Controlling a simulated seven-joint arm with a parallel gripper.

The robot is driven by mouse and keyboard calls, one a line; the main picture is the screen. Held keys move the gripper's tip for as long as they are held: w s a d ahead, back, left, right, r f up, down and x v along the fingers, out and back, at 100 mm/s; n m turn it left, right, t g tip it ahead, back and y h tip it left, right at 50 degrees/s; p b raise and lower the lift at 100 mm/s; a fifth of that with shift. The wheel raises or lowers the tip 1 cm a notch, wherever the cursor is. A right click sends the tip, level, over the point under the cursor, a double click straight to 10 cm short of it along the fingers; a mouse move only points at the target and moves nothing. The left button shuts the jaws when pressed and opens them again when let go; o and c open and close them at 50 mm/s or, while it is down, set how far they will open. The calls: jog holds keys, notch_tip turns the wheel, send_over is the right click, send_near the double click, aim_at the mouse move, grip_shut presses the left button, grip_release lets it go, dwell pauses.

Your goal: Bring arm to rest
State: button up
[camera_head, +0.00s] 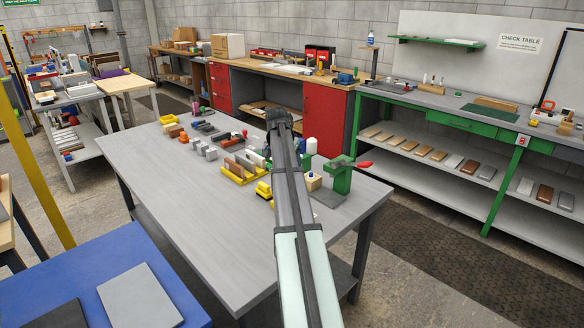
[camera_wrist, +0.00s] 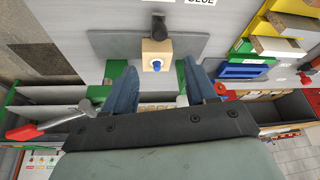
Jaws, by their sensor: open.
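My gripper (camera_head: 279,118) is at the end of my arm, which reaches from the bottom of the head view over the grey table (camera_head: 190,220). In the wrist view its two blue-grey fingers (camera_wrist: 162,82) stand apart, with nothing held between them. A wooden block (camera_wrist: 157,62) with a blue spot shows beyond the fingertips, apart from both. A wooden block (camera_head: 314,184) with a blue top also shows in the head view, right of my arm, beside a green stand (camera_head: 341,180) with a red handle (camera_head: 362,165). My arm hides part of the table.
Yellow holders (camera_head: 238,176) with blocks and several small parts lie left of my arm. The table's near left part is bare. A blue surface (camera_head: 200,318) with a grey plate (camera_head: 140,297) is at lower left. Red cabinets (camera_head: 324,118) and a green bench (camera_head: 460,122) stand behind.

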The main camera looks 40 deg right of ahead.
jog(key=shift+a+r, duration=0.2)
jog(key=shift+r, duration=0.25)
dwell(0.3)
